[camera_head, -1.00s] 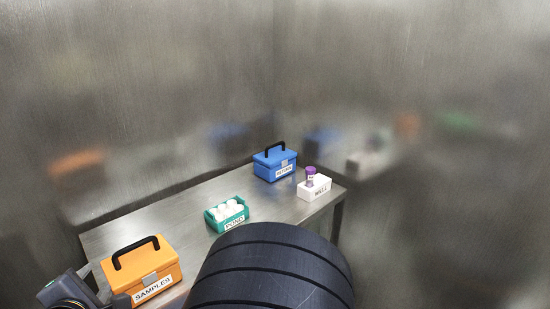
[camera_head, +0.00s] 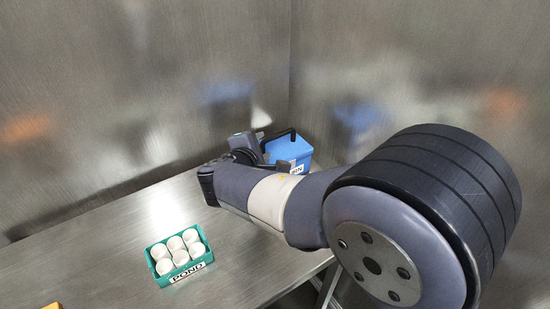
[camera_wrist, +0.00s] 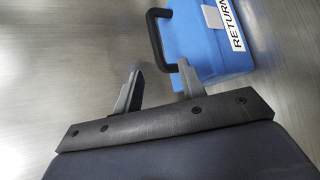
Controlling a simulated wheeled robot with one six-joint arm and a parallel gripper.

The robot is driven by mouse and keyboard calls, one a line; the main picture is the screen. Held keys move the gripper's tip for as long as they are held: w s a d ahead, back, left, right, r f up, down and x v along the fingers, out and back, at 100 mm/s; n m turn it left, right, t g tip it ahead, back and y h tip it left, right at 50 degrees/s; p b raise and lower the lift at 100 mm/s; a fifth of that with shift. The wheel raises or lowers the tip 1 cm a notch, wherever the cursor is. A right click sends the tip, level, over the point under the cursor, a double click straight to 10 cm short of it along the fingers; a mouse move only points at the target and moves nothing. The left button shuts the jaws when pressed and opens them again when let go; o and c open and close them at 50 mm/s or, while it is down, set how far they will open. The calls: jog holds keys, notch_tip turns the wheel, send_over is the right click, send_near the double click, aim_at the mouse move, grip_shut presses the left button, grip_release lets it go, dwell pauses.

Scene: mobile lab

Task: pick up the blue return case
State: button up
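The blue return case (camera_head: 290,150) stands at the back of the metal table, partly hidden behind my arm. Its black handle (camera_head: 281,134) is raised. In the wrist view the case (camera_wrist: 200,45) is at the upper right with its RETURN label, and the handle (camera_wrist: 155,38) sticks out to its left. My gripper (camera_wrist: 159,68) is open with its two fingers apart. The near bend of the handle shows just ahead of and between the fingertips; whether they touch it I cannot tell. In the head view my gripper (camera_head: 256,146) is just left of the case, its fingers hardly visible.
A teal crate (camera_head: 165,277) with several white round-topped items stands on the table (camera_head: 100,240) at the front left. An orange corner (camera_head: 52,306) shows at the lower left edge. Metal walls (camera_head: 130,80) rise close behind the table. Table left of my arm is mostly clear.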

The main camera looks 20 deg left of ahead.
aim_at(271, 138)
jog(key=shift+w+d+f, duration=0.1)
jog(key=shift+w+d, duration=0.1)
jog(key=shift+w, duration=0.35)
jog(key=shift+w+d+f, duration=0.1)
jog(key=shift+w+d, duration=0.05)
jog(key=shift+w, duration=0.4)
jog(key=x, duration=0.4)
jog(key=shift+w+a+f+p, duration=0.1)
jog(key=shift+w+f+p, duration=0.05)
jog(key=shift+w+p, duration=0.15)
jog(key=shift+s, duration=0.1)
jog(key=shift+c, duration=0.6)
grip_shut()
